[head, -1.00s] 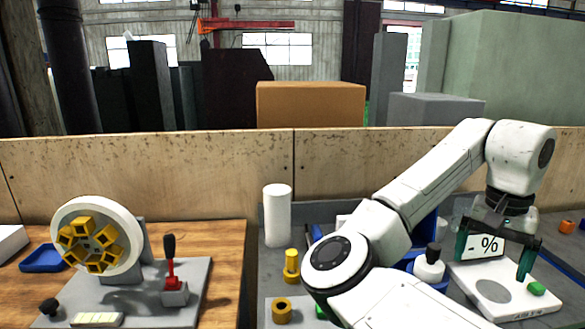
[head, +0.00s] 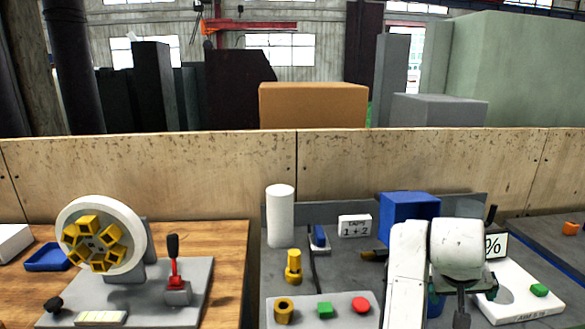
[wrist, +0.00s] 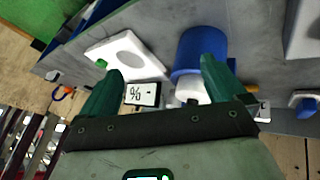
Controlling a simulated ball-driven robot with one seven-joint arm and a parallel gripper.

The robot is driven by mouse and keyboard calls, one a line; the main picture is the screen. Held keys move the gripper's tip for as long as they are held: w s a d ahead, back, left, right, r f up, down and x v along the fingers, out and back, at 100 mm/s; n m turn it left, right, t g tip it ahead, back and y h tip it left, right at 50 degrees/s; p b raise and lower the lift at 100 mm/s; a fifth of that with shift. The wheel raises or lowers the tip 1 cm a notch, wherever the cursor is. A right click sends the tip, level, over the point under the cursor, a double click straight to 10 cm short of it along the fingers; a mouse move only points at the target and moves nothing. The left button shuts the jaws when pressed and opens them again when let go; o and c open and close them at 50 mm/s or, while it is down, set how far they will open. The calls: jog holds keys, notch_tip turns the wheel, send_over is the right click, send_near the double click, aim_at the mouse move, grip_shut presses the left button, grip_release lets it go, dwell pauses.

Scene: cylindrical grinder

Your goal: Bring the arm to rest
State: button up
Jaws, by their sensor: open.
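My gripper (wrist: 162,72) is open in the wrist view, its two dark green fingers spread wide with nothing held between them. Past the fingers, a small % display (wrist: 142,94) and a blue round container (wrist: 202,50) with a white item by its rim show; the gap to them is hard to judge. In the head view my arm is folded at the lower right, and its white wrist hides most of the gripper. The % display (head: 494,245) is partly covered there by my wrist. The white plate device (head: 520,295) lies just right of my wrist.
The grey bench holds a white cylinder (head: 280,215), a yellow post (head: 293,267), a green button (head: 325,309), a red button (head: 361,304) and a blue box (head: 408,212). The grinding wheel (head: 134,232) and red lever (head: 174,268) stand left. A wooden wall (head: 200,170) runs behind.

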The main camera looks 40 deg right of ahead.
jog(key=a+f+n+t+y, duration=0.2)
jog(key=a+f+n, duration=0.5)
jog(key=a+f, duration=0.75)
jog(key=s+a+f+n+y, duration=0.1)
jog(key=s+a+f+y, duration=0.1)
jog(key=s+a+f, duration=0.2)
jog(key=s+a+f+n+g+y, duration=0.1)
jog(key=s+a+f, duration=0.4)
jog(key=a, duration=0.5)
jog(key=shift+s+n+y, duration=0.2)
jog(key=shift+n+y, duration=0.2)
jog(key=shift+y, duration=0.3)
jog(key=shift+c, duration=0.3)
